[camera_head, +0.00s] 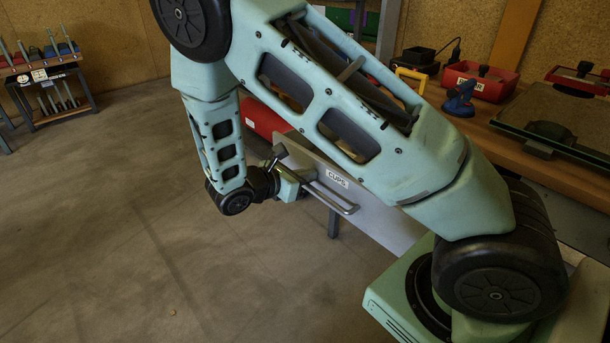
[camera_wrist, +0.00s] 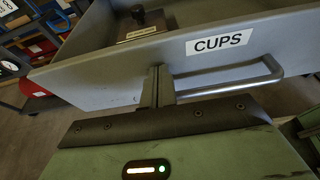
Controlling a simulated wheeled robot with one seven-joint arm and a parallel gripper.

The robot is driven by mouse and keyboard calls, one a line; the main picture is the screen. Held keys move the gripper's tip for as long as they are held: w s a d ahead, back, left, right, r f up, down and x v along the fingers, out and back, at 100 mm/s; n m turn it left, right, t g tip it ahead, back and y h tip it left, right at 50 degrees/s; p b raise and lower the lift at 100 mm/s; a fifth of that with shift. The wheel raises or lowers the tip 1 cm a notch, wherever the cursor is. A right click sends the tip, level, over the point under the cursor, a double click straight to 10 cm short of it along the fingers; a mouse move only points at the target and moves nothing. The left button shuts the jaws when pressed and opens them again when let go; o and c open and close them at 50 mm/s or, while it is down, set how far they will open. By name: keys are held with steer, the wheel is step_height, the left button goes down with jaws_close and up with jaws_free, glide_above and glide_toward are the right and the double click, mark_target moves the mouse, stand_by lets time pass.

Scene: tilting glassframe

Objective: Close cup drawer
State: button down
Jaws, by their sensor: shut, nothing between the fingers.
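The cup drawer's grey front (camera_head: 375,212) carries a "CUPS" label and stands out from under the workbench. The wrist view also shows the drawer front (camera_wrist: 110,78) and, behind it, the open inside of the drawer. Its bar handle (camera_wrist: 240,85) is to the right of my fingers; it also shows in the head view (camera_head: 335,201). My gripper (camera_wrist: 160,72) is shut and empty, with its fingertips at the drawer front by the handle's left end. I cannot tell whether they touch it. In the head view, my arm partly hides the drawer.
A dark-knobbed item (camera_wrist: 140,22) is inside the drawer. A red cylinder (camera_head: 262,119) lies behind the drawer. The wooden bench (camera_head: 480,130) holds red trays and a blue tool (camera_head: 459,98). A tool rack (camera_head: 50,85) stands far left. The floor at left is clear.

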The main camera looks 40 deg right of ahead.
steer(key=d, duration=2.1)
steer(key=w+d+b, duration=0.1)
steer(key=d, duration=1)
steer(key=shift+d, duration=0.6)
steer(key=shift+d+r, duration=0.1)
steer(key=shift+d+r, duration=0.1)
steer(key=shift+w+a, duration=0.1)
steer(key=shift+a, duration=0.25)
steer(key=p+v, duration=0.1)
steer(key=v, duration=0.3)
steer(key=f+p+v, duration=0.1)
steer(key=v, duration=0.4)
steer(key=p+v, duration=0.1)
steer(key=v, duration=0.3)
steer(key=shift+a+f, duration=0.1)
steer(key=shift+a, duration=0.45)
